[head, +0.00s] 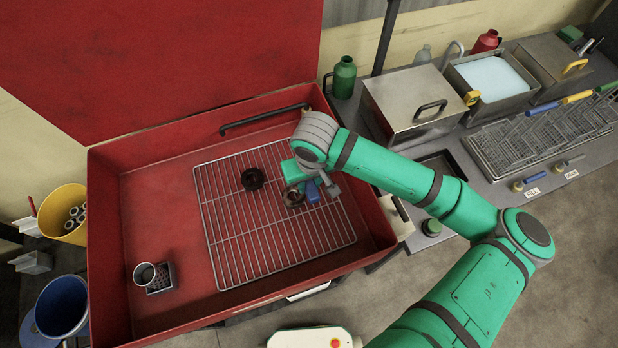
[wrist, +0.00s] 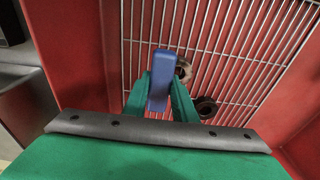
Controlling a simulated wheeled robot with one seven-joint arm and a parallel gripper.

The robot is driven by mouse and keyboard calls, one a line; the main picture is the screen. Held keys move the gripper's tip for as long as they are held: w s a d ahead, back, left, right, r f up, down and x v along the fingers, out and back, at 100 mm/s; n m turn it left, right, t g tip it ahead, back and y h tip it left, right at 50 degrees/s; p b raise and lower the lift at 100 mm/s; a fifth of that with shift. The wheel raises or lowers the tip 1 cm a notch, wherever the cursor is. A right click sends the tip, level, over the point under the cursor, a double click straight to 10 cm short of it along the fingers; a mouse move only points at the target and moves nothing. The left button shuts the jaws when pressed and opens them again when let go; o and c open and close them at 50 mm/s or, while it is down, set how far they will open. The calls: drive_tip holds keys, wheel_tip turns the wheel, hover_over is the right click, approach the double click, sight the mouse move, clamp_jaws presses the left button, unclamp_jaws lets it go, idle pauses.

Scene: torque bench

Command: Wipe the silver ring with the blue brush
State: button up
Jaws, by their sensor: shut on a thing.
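My gripper (wrist: 160,98) is shut on the blue brush (wrist: 160,72), whose blue block stands between the two green fingers in the wrist view. In the head view the blue brush (head: 313,191) shows below my wrist, over the right part of the wire rack. Its bristles are hidden. A brownish ring with a metallic rim (head: 292,196) lies on the rack just left of the brush; I cannot tell whether they touch. A dark ring (head: 253,179) lies farther left on the rack. A silver ring (head: 144,272) sits at a small dark grid basket (head: 161,283) at the tub's lower left.
The wire rack (head: 245,240) lies in a red tub (head: 150,195) with raised walls and a raised red lid (head: 190,60). A yellow bucket (head: 62,205) and a blue bucket (head: 62,305) stand left. Metal bins (head: 415,100) stand on the right bench. The rack's front is clear.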

drive_tip(key=shift+a+r, duration=0.2)
drive_tip(key=shift+r, duration=0.8)
